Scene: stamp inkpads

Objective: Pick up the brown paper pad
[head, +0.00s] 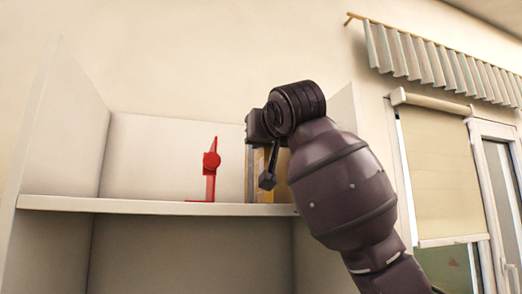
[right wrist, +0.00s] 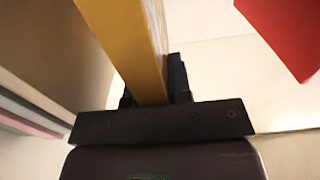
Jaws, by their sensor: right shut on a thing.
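The brown paper pad (head: 259,165) stands upright on the white shelf, a tan-yellow slab partly hidden behind my right gripper. In the right wrist view the pad (right wrist: 128,38) shows as a yellow-brown edge running down between the fingers. My right gripper (head: 267,172) reaches in from the right at shelf height. In the wrist view its fingers (right wrist: 153,90) are shut on the pad, one on each side. I cannot tell whether the pad's lower edge touches the shelf. My left gripper is in neither view.
A red object (head: 210,168) stands on the shelf (head: 120,206) left of the pad; a red shape (right wrist: 285,35) shows at upper right in the wrist view. Shelf walls (head: 65,120) rise at both sides. The shelf's left part is clear. A window with a blind (head: 436,170) is at right.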

